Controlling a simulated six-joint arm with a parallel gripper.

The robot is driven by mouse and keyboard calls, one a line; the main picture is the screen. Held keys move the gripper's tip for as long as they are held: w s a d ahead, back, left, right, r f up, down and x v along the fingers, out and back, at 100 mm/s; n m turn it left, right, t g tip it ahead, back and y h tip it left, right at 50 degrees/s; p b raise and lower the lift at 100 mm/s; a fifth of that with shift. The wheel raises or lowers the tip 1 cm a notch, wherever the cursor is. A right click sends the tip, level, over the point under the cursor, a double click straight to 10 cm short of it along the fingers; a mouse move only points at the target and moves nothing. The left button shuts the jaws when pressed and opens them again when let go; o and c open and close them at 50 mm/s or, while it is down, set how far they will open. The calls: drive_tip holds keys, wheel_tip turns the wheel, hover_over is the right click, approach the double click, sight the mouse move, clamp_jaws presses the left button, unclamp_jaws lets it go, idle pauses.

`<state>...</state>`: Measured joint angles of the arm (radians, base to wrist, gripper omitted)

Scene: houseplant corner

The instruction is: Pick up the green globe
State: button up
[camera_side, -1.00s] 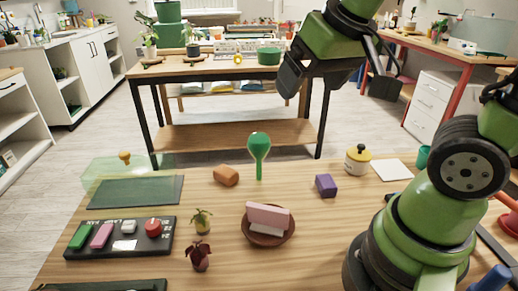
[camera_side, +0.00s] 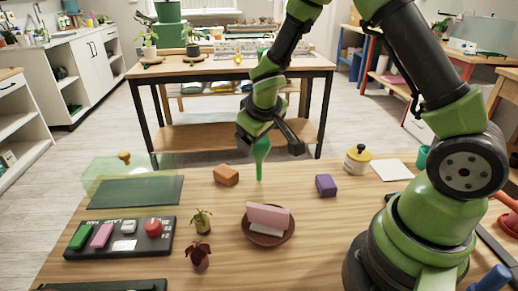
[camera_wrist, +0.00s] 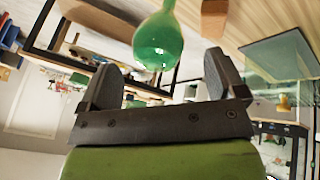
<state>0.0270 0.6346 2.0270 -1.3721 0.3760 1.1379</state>
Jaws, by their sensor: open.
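The green globe (camera_side: 261,148) is a bulb with a narrow stem, standing upright at the far edge of the wooden table. In the side view my gripper (camera_side: 270,146) is at the bulb and partly covers it. In the wrist view the globe (camera_wrist: 159,40) shows at the top centre, just beyond the gap between my two fingers. My gripper (camera_wrist: 160,75) is open, with its fingers apart and nothing held between them. Whether a finger touches the globe I cannot tell.
An orange-brown block (camera_side: 226,175) lies left of the globe and a purple block (camera_side: 326,185) to its right. A lidded pot (camera_side: 357,159) stands further right. A brown bowl (camera_side: 268,236) with pink and white pieces is in front. A clear cover (camera_side: 105,172) is at left.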

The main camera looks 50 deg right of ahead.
sight(259, 158)
drive_tip(key=shift+x, duration=2.7)
drive_tip(key=shift+s+d, duration=0.1)
drive_tip(key=c, duration=1.1)
